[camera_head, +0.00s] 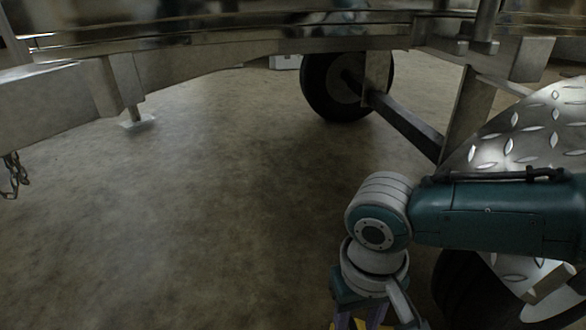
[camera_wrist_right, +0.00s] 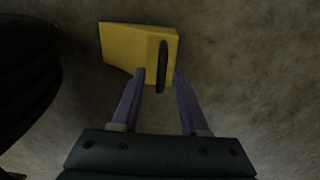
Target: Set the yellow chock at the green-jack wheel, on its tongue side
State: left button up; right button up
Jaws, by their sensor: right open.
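The yellow chock (camera_wrist_right: 125,47) lies on the floor in the right wrist view, with a dark handle (camera_wrist_right: 163,62) standing on it. A sliver of yellow also shows at the bottom edge of the head view. My right gripper (camera_wrist_right: 160,77) is open, with its two purple fingertips on either side of the handle's near end; I cannot tell whether they touch it. The near wheel (camera_head: 468,290) is under the fender, partly hidden by my right arm. It shows as a dark tyre (camera_wrist_right: 25,75) left of the chock. No green jack is visible. My left gripper is out of view.
The diamond-plate fender (camera_head: 535,130) is close beside my right arm. A far wheel (camera_head: 345,85) and axle (camera_head: 405,125) are under the trailer. A support leg with a foot (camera_head: 136,121) and a chain (camera_head: 14,175) are at left. The middle floor is clear.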

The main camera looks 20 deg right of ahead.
notch_tip(320, 180, up, 10)
jog(key=p, duration=0.8)
jog(key=s+a+r+n+t+y, duration=0.1)
jog(key=s+a+r+n+y, duration=0.15)
jog(key=s+a, duration=0.2)
jog(key=s+a+r+n+t+y, duration=0.1)
jog(key=s+a+r+n, duration=0.15)
jog(key=a, duration=0.35)
jog(key=s+d+r+t+h, duration=0.1)
jog(key=s+d+r+h, duration=0.2)
jog(key=d, duration=0.6)
notch_tip(320, 180, up, 4)
jog(key=shift+s+d+f+t, duration=0.2)
jog(key=shift+s+d+t, duration=0.15)
jog(key=shift+s, duration=0.8)
